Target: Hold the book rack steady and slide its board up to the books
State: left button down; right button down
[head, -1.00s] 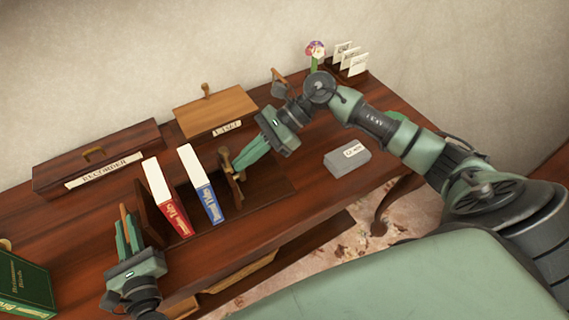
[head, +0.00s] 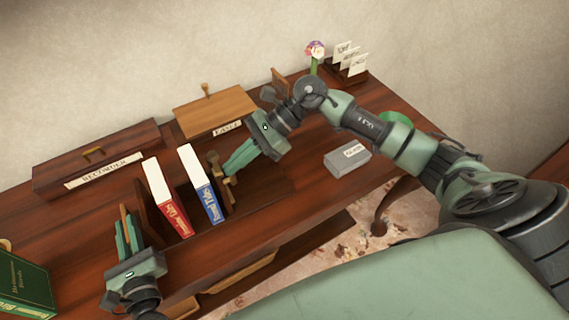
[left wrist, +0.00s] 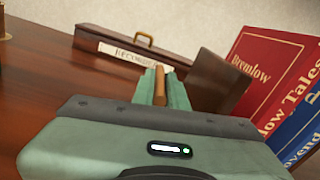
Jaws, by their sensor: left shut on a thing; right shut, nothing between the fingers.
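The dark wooden book rack (head: 255,195) stands on the desk with a red book (head: 173,210) and a blue book (head: 211,203) in it. My left gripper (head: 126,220) is shut on a light brown wooden grip (left wrist: 159,84) beside the rack's left end panel (head: 147,210). That panel also shows in the left wrist view (left wrist: 218,82). The sliding board (head: 214,163) stands just right of the blue book; I cannot tell if they touch. My right gripper (head: 226,168) is shut and empty, its tips at the board's right face.
A long recorder case (head: 115,155) and a lighter wooden box (head: 205,115) lie behind the rack. A grey box (head: 347,160) lies to the right, a green book (head: 25,280) at the far left. A flower (head: 315,50) and a card holder (head: 352,72) stand at the back.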

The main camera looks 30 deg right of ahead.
aim_at(214, 169)
pick_arm(q)
jog(key=shift+d+r, duration=0.1)
jog(key=shift+d, duration=0.05)
pick_arm(e)
jog(key=shift+a, duration=1.1)
jog(key=shift+w+a, duration=0.15)
jog(key=shift+a, duration=1.9)
jog(key=shift+r, duration=2.05)
jog(key=shift+d, duration=0.1)
